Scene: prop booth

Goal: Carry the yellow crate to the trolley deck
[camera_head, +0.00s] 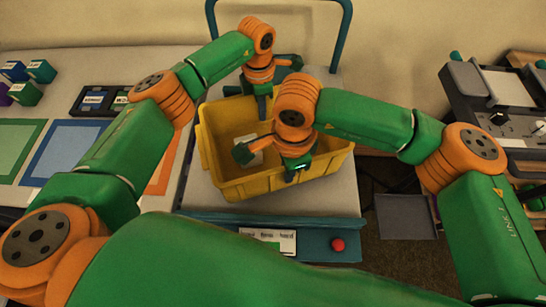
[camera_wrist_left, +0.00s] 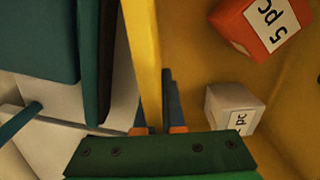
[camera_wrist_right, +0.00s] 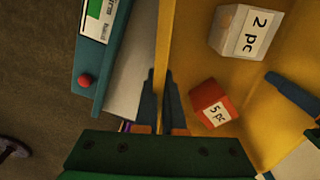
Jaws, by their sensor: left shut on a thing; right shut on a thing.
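The yellow crate (camera_head: 215,160) is over the grey trolley deck (camera_head: 200,192); I cannot tell whether its base touches the deck. My left gripper (camera_head: 263,108) is shut on the crate's far wall, and the wall (camera_wrist_left: 142,45) runs between its fingers in the left wrist view. My right gripper (camera_head: 290,176) is shut on the near wall (camera_wrist_right: 165,40). Inside the crate are a white box labelled 2 pc (camera_wrist_right: 238,30) and a red box labelled 5 pc (camera_wrist_right: 210,100). In the head view my right gripper partly hides the contents.
The trolley's teal handle (camera_head: 347,35) rises behind, and its front has a red button (camera_head: 338,244). A left table carries green (camera_head: 15,140) and blue (camera_head: 60,150) mats and several small boxes. A bench with equipment (camera_head: 505,88) stands at right. Dark floor separates it from the trolley.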

